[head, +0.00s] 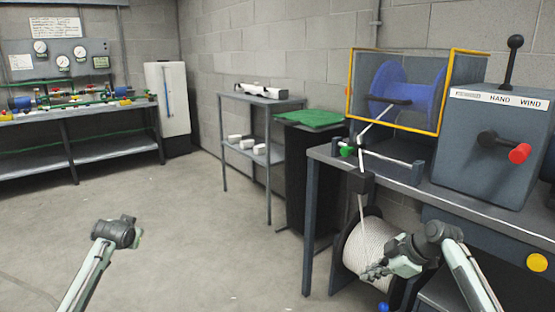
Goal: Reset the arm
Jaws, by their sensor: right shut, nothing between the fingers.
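My right arm comes in from the lower right. Its gripper (375,272) is shut and empty, in front of the spool of white rope (365,245) under the bench. I cannot tell whether it touches the spool. My left arm (88,272) comes in from the lower left over open floor. Its end (118,233) is bent away, and its fingers are too small and hidden to read.
The bench (480,212) carries a grey HAND WIND box (495,145) with a black lever (512,62) and a red-tipped crank (519,153), plus a blue reel (400,98) in a yellow-edged guard. A shelf (262,102) stands behind. The middle floor is clear.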

